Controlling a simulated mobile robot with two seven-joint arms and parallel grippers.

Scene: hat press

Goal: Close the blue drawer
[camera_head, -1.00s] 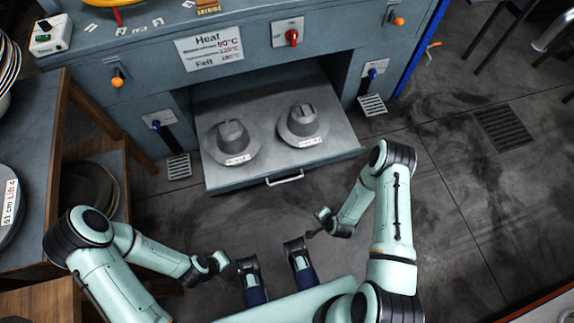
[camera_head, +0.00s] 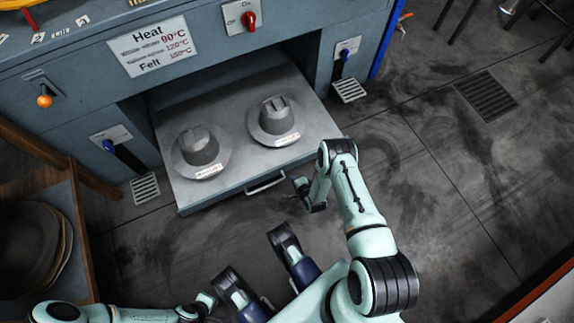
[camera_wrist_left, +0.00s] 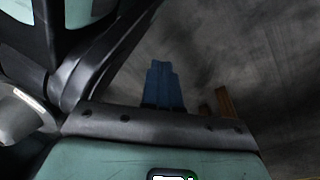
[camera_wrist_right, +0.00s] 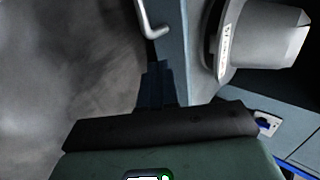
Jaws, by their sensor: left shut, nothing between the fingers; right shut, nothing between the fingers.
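The blue drawer (camera_head: 232,191) is pulled out of the press, with a grey top and a silver handle (camera_head: 266,183) on its front. Two grey hat forms, a left one (camera_head: 199,147) and a right one (camera_head: 273,116), stand on it. My right gripper (camera_head: 299,184) is shut and empty, low beside the drawer front, right of the handle. In the right wrist view its fingers (camera_wrist_right: 157,80) are near the drawer front and handle (camera_wrist_right: 150,18); contact cannot be told. My left gripper (camera_head: 207,302) is shut and empty, well away from the drawer; its fingers (camera_wrist_left: 163,82) show over floor.
The blue press body (camera_head: 75,75) surrounds the drawer opening, with blue-handled levers at left (camera_head: 107,145) and right (camera_head: 344,55). A wooden shelf (camera_head: 78,225) stands at left.

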